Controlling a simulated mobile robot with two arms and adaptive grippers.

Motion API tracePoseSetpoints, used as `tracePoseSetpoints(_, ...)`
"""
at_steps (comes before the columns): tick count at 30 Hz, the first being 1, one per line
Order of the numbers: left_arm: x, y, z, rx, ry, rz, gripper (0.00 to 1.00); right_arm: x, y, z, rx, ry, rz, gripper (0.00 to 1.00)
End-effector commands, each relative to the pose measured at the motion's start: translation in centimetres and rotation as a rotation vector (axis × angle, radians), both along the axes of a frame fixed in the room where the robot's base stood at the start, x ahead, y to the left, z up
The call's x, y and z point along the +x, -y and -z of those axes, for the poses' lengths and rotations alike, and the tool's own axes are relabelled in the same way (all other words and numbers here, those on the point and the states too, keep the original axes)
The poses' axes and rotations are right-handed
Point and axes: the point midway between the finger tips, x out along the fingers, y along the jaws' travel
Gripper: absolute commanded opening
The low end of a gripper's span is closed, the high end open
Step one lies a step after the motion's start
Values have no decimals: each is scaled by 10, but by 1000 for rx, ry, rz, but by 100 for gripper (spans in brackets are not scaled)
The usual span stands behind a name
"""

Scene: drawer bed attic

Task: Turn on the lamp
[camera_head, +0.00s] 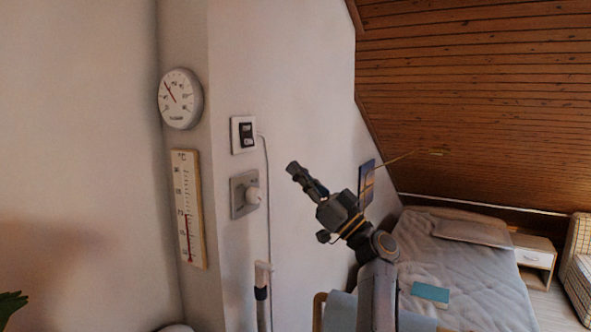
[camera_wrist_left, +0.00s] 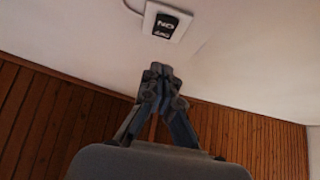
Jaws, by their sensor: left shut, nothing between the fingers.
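A black rocker switch (camera_head: 247,135) with white lettering sits in a white wall plate (camera_head: 236,138). It also shows in the left wrist view (camera_wrist_left: 165,24), where "ON" and "OFF" can be read upside down. My left gripper (camera_head: 292,167) is shut and empty. In the head view its tip appears to the right of the switch and a little lower, apart from it. In the wrist view the closed fingertips (camera_wrist_left: 157,70) appear just below the switch. No lamp can be made out clearly. My right gripper is not in view.
Below the switch is a grey plate with a round knob (camera_head: 252,196). A thin cord (camera_head: 267,190) runs down the wall from the switch. A round dial (camera_head: 180,98) and a thermometer (camera_head: 188,210) hang left. A bed (camera_head: 450,262) stands at the right under a sloped wooden ceiling.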

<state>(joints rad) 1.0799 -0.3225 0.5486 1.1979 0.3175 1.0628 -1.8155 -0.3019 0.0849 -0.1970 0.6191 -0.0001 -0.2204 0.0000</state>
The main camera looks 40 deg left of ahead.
Motion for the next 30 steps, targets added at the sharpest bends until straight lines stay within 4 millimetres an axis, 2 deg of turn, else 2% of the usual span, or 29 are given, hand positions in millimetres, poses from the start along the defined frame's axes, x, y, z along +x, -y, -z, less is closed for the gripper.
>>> tracePoseSetpoints(1,-2,-10,-13,1,2,-5,0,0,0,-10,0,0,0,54)
tracePoseSetpoints(10,-7,-59,-52,1,2,-4,0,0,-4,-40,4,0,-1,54)
tracePoseSetpoints(13,-9,-75,-46,1,-2,-4,0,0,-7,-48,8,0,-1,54)
tracePoseSetpoints(18,-10,-91,-42,0,0,-1,0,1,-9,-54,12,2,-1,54)
tracePoseSetpoints(30,-11,-95,-39,0,1,1,0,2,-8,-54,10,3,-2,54)
